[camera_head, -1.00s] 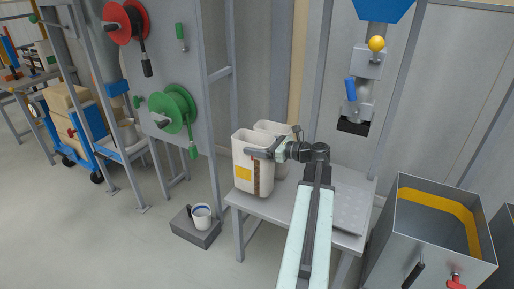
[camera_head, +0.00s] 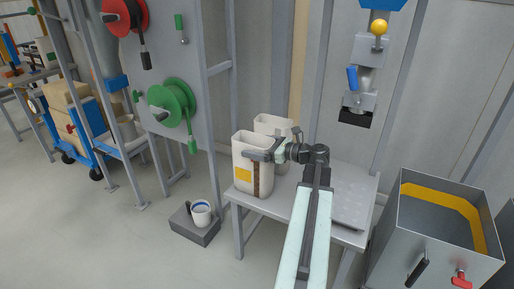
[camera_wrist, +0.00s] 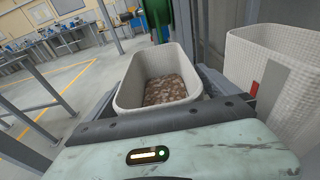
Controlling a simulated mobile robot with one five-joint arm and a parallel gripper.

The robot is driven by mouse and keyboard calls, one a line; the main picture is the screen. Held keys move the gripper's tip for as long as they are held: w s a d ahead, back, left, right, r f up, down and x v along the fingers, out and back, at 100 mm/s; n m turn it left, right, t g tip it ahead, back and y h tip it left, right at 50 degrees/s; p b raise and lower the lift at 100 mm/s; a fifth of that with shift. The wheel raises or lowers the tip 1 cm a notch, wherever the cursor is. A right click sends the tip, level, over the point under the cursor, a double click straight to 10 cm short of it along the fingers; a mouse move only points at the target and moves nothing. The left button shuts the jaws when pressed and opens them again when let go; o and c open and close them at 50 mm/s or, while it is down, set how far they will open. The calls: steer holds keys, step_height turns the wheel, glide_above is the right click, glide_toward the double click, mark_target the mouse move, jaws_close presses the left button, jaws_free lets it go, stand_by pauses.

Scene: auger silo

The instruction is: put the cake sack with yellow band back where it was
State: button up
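The cake sack with the yellow band (camera_head: 243,174) is a tall, open-topped white sack with a yellow patch and a brown strip on its front. It stands upright at the left end of the grey table. My gripper (camera_head: 264,155) reaches it from the right, one dark finger lying across its upper front. In the wrist view the sack (camera_wrist: 128,92) is open towards me, with brown chunks inside, and a dark finger runs along its right side. I cannot tell whether the fingers press on the sack or stand slightly apart.
A second white sack (camera_head: 272,125) stands close behind, with a red patch in the wrist view (camera_wrist: 254,89). The table (camera_head: 283,208) holds a perforated plate (camera_head: 352,207) at right. A grey bin (camera_head: 425,240) stands further right. A white mug (camera_head: 201,216) sits on a low block.

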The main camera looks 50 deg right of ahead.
steer(key=shift+r, duration=0.1)
steer(key=shift+s+r, duration=0.1)
steer(key=shift+s, duration=0.15)
steer(key=p+v, duration=0.2)
steer(key=v, duration=0.9)
steer(key=shift+s, duration=0.25)
